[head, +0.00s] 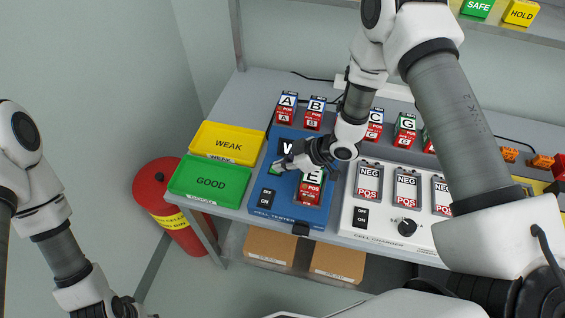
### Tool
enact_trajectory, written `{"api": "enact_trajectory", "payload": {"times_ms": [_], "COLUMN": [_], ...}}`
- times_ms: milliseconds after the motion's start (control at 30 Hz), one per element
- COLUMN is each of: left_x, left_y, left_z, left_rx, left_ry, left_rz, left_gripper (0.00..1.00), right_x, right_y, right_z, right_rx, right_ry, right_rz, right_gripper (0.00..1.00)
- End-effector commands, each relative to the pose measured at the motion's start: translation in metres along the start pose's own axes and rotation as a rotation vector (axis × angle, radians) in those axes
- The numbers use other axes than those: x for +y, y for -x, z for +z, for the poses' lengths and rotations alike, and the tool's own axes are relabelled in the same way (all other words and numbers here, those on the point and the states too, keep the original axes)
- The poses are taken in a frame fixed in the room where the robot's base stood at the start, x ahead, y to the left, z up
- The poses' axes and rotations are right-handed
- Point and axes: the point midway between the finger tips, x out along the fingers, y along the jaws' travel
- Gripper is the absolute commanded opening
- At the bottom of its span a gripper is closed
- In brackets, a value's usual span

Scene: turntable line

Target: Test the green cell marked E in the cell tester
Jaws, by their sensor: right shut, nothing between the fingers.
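The cell marked E (310,190) lies in the blue cell tester (264,205), its red POS end toward the front. Its top is partly behind my right gripper. My right gripper (277,168) is shut and empty, above the tester to the left of cell E, beside a small green patch whose nature I cannot make out.
A yellow WEAK tray (228,145) and a green GOOD tray (210,182) lie left of the tester. Cells A (286,107), B (315,113), C (374,124) and G (404,130) stand behind. A white cell charger (380,225) is on the right, partly behind my right arm.

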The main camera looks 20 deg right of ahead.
Motion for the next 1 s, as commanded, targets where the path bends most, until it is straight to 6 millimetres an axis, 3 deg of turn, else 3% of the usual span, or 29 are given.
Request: {"api": "enact_trajectory", "payload": {"times_ms": [167, 200, 233, 533, 700, 1000], "left_x": [0.000, 0.000, 0.000, 0.000, 0.000, 0.000], "left_y": [0.037, 0.020, 0.016, 0.009, 0.009, 0.009], "left_z": [0.000, -0.001, -0.001, 0.000, 0.000, 0.000], "left_rx": [0.000, 0.002, 0.002, 0.000, 0.000, 0.000], "left_ry": [0.000, 0.000, 0.000, 0.000, 0.000, 0.000], "left_rz": [0.000, 0.000, 0.000, 0.000, 0.000, 0.000], "left_gripper": [0.40, 0.40, 0.40, 0.40, 0.40, 0.40], "right_x": [-0.003, -0.001, -0.002, -0.001, -0.002, -0.002], "right_y": [0.029, 0.032, 0.040, 0.107, 0.120, 0.120], "right_z": [-0.035, -0.025, -0.025, -0.028, -0.028, -0.028], "right_rx": [0.000, 0.003, 0.005, 0.008, 0.006, 0.005], "right_ry": [-0.003, -0.007, -0.007, -0.004, -0.002, -0.001], "right_rz": [0.001, 0.005, 0.005, 0.005, 0.004, 0.003], "right_gripper": [0.00, 0.00, 0.00, 0.00, 0.00, 0.00]}}
